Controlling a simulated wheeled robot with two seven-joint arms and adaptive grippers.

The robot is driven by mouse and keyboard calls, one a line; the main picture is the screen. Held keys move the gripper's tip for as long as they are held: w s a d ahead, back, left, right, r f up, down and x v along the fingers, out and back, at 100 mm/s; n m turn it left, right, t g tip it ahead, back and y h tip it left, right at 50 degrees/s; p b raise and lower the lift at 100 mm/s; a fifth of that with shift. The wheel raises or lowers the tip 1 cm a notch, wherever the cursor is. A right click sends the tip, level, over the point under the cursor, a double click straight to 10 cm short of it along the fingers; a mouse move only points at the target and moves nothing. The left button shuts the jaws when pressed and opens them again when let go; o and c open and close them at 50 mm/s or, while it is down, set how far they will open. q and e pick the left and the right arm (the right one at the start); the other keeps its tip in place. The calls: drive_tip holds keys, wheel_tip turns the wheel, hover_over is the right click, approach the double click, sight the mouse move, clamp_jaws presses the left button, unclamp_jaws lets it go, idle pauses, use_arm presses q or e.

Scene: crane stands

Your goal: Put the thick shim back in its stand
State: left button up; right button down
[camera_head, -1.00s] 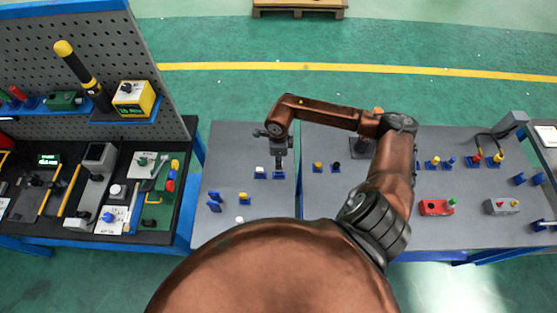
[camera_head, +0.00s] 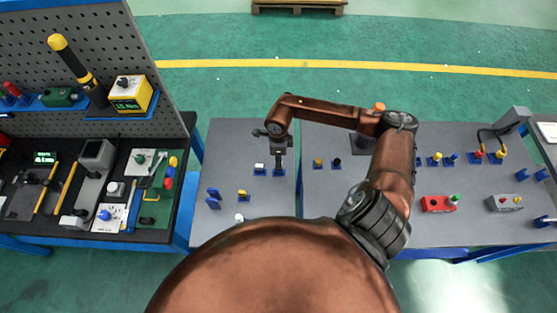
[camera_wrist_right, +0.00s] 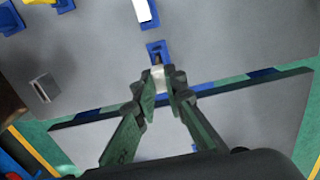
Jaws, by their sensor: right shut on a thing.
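My right gripper (camera_head: 279,159) points down over the grey table, above or at a small blue stand (camera_head: 279,173). In the right wrist view the fingers (camera_wrist_right: 166,88) are shut on a small pale grey piece, the thick shim (camera_wrist_right: 170,74), mostly hidden between them. The blue stand also shows in the right wrist view (camera_wrist_right: 157,47), just beyond the fingertips, with a dark slot. I cannot tell whether the shim touches the stand. My left gripper is not in view.
A neighbouring blue stand with a white block (camera_head: 260,166) is close on the left. A yellow-topped stand (camera_head: 243,194), blue pieces (camera_head: 213,197) and a white piece (camera_head: 239,217) sit nearer. A grey block (camera_wrist_right: 43,88) shows in the right wrist view.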

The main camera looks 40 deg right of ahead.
drive_tip(key=shift+f+b, duration=1.2)
drive_tip(key=shift+f, duration=0.4)
drive_tip(key=c, duration=2.5)
unclamp_jaws()
drive_tip(key=shift+f, duration=0.1)
drive_tip(key=o, duration=0.6)
drive_tip(key=shift+r+p, duration=1.3)
drive_tip(key=shift+r, duration=1.35)
